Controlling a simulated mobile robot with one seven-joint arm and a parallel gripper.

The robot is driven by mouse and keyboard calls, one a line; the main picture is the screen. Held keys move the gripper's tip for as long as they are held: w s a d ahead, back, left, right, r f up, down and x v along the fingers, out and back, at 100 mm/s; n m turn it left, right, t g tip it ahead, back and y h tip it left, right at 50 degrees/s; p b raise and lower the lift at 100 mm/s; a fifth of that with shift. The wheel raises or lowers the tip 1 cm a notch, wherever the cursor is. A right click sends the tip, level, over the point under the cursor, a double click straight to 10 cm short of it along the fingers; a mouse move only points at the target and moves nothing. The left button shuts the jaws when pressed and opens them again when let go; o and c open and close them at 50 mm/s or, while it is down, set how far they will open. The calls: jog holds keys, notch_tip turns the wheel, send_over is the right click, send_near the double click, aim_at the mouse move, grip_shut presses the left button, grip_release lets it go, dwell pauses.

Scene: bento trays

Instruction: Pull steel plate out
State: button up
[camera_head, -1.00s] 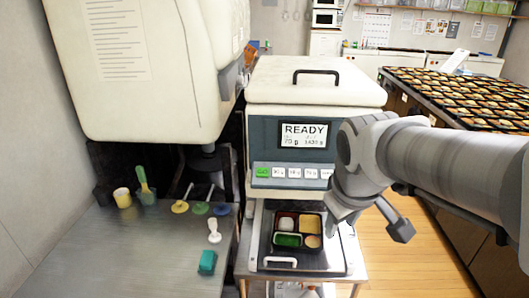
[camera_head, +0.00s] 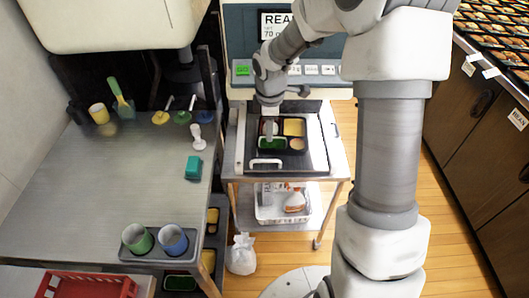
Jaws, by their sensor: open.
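The steel plate (camera_head: 312,162) lies flat on the small metal stand below the machine's button panel. It has a white handle (camera_head: 266,162) along its front edge. A black bento tray (camera_head: 303,151) with several food compartments sits on the plate. My gripper (camera_head: 269,132) hangs pointing down over the left part of the tray, behind the white handle. It is open and holds nothing that I can see. It hides part of the tray, and I cannot tell if its fingers touch anything.
A counter (camera_head: 100,190) with a teal block (camera_head: 193,168) and a white tool (camera_head: 198,138) stands on the left. Two cups sit in a holder near a red crate (camera_head: 88,286). Cabinets (camera_head: 480,130) line the right. Open wooden floor (camera_head: 440,240) lies between.

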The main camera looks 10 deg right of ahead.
aim_at(268, 161)
jog(key=w+f, duration=0.1)
jog(key=f, duration=0.4)
jog(key=w+f+b, duration=0.1)
jog(key=f, duration=0.5)
jog(key=w+f, duration=0.1)
jog(key=f, duration=0.4)
jog(key=shift+w+d+f+b, duration=0.1)
jog(key=shift+d+f+b, duration=0.2)
jog(key=shift+d+b, duration=0.1)
jog(key=shift+c, duration=0.3)
grip_shut()
dwell(0.3)
